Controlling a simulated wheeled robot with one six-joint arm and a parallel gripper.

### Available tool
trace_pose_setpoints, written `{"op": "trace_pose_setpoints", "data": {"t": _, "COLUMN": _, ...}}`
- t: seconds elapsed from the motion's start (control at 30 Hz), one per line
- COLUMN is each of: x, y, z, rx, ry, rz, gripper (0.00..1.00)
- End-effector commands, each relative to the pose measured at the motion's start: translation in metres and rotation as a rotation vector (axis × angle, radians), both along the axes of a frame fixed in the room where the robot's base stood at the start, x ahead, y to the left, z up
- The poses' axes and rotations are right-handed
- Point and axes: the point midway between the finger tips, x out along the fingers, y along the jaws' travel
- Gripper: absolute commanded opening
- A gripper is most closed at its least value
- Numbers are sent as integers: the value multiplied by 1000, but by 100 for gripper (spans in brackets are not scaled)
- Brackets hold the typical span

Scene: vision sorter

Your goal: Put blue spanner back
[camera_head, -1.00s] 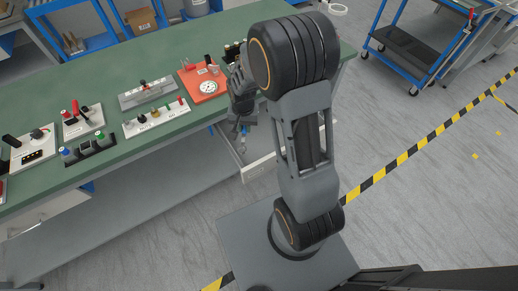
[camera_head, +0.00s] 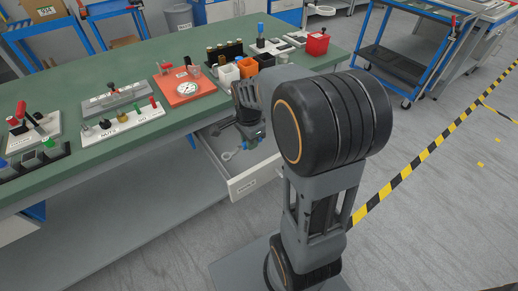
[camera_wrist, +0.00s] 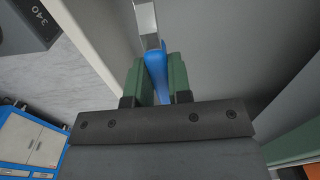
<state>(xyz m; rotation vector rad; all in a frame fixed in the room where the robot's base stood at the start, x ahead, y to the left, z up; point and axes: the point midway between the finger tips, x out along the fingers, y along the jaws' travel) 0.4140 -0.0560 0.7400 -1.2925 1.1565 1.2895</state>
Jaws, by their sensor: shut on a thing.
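My gripper (camera_wrist: 157,88) is shut on the blue spanner (camera_wrist: 157,70), with its green fingers on either side of the blue handle. The spanner's bare metal end (camera_wrist: 146,18) points away from the fingers. In the head view my gripper (camera_head: 249,122) is over the open drawer (camera_head: 255,178) under the green bench. The spanner's ring end (camera_head: 228,156) shows over the drawer's inside, tilted out to the left. I cannot tell whether it touches the drawer floor. Part of the drawer is hidden behind my arm.
A blue cart (camera_head: 405,60) stands at the back right. Floor right of my arm is open, crossed by striped tape.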

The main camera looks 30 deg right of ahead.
Motion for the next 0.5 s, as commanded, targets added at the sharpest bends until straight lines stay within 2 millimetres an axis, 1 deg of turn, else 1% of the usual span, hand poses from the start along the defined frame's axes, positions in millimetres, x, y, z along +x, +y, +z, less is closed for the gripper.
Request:
{"op": "trace_pose_setpoints", "data": {"t": 0.03, "x": 8, "y": -11, "z": -10, "rx": 1, "ry": 2, "rz": -6, "gripper": 0}}
{"op": "trace_pose_setpoints", "data": {"t": 0.13, "x": 23, "y": -30, "z": -20, "rx": 1, "ry": 2, "rz": -3, "gripper": 0}}
{"op": "trace_pose_setpoints", "data": {"t": 0.2, "x": 29, "y": -37, "z": -35, "rx": 1, "ry": 4, "rz": -2, "gripper": 0}}
{"op": "trace_pose_setpoints", "data": {"t": 0.3, "x": 37, "y": -46, "z": -49, "rx": 1, "ry": 3, "rz": 1, "gripper": 0}}
{"op": "trace_pose_setpoints", "data": {"t": 0.4, "x": 42, "y": -53, "z": -58, "rx": 0, "ry": 1, "rz": 1, "gripper": 0}}
{"op": "trace_pose_setpoints", "data": {"t": 0.5, "x": 46, "y": -56, "z": -63, "rx": 0, "ry": -1, "rz": 3, "gripper": 0}}
